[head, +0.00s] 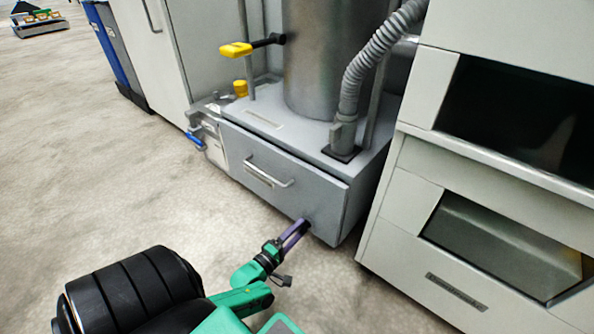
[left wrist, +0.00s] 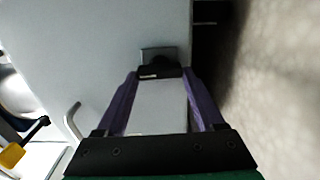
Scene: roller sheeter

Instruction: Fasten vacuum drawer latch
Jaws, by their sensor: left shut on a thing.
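The vacuum drawer (head: 262,172) is the grey front with a bar handle (head: 268,172) at the base of the metal vacuum cylinder. A thin dark line runs along its top edge; I cannot tell if it is fully flush. My left gripper (head: 303,226) is at the right end of the drawer front, its purple fingers pointing at it. In the left wrist view the fingertips (left wrist: 159,73) are closed on the small black drawer latch (left wrist: 158,56), which has a grey plate. The gripper mostly hides the latch in the head view. My right gripper is not in view.
A ribbed grey hose (head: 362,60) comes down onto the vacuum base. A yellow-handled lever (head: 237,49) and a blue valve handle (head: 195,139) stick out at the left. A pale cabinet (head: 480,190) stands close on the right. The floor (head: 90,170) in front is clear.

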